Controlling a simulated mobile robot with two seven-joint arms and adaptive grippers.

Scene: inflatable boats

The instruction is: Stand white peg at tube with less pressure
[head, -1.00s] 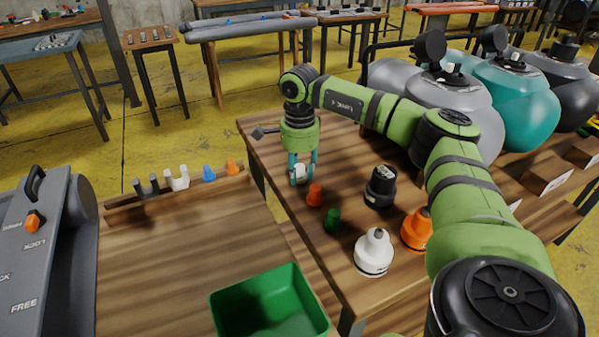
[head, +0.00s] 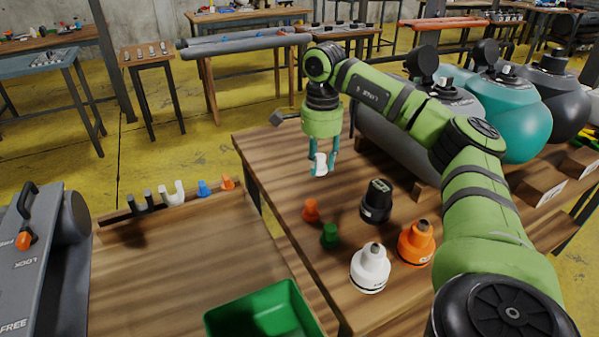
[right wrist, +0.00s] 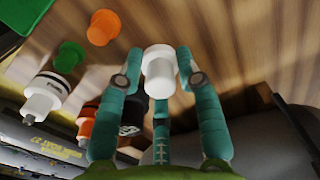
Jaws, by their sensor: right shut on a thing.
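My right gripper (head: 321,166) is shut on the white peg (head: 320,160) and holds it above the wooden table. In the right wrist view the white peg (right wrist: 159,72) sits between the teal fingers (right wrist: 158,80), its wide round end toward the table. A grey tube (head: 390,145), a teal tube (head: 522,112) and a dark tube (head: 568,98) lie at the right, each with black and white fittings on top. Round black gauges (head: 422,60) stand on them; their readings cannot be made out. My left gripper is not in view.
On the table (head: 265,150) stand an orange peg (head: 311,211), a green peg (head: 329,236), and black (head: 376,203), white (head: 370,270) and orange (head: 416,245) capped pieces. A green bin (head: 250,312) is at the front. A rack (head: 150,208) holds several small pieces at left.

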